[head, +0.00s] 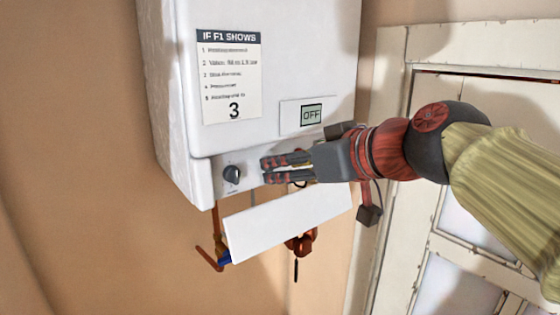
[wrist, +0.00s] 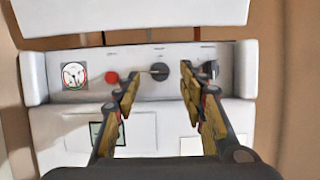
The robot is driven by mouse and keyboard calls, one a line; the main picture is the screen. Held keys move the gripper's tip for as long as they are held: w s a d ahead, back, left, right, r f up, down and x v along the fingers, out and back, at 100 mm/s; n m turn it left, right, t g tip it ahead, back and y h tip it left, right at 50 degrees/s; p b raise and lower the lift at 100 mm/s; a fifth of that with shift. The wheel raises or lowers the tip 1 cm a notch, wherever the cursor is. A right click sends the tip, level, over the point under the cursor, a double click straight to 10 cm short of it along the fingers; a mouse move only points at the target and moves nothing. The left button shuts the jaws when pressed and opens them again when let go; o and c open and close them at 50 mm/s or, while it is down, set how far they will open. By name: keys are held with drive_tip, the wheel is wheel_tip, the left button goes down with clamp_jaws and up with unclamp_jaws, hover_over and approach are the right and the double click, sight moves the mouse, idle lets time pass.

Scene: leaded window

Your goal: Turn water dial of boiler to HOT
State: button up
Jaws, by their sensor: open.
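The white boiler (head: 180,110) hangs on the wall, its lower control panel uncovered. In the wrist view the panel (wrist: 135,62) holds a black dial (wrist: 160,70) near the middle with a light pointer mark. A second dark dial (wrist: 210,68) is at the right, partly behind a finger; the head view shows a dark dial (head: 232,174) at the panel's left. Labels are too small to read, so I cannot tell which is the water dial. My gripper (head: 266,170) is open in front of the panel. In the wrist view its fingers (wrist: 161,86) flank the middle dial; contact is unclear.
A white flap (head: 290,222) hangs open below the panel, with pipes beneath. A display (head: 311,115) reads OFF. The panel also carries a round gauge (wrist: 75,74) and a red button (wrist: 112,78). A white-framed door (head: 450,220) stands at the right.

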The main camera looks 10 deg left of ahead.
drive_tip(key=shift+p+x, duration=0.35)
drive_tip(key=shift+x, duration=1.15)
drive_tip(key=shift+c, duration=0.6)
clamp_jaws()
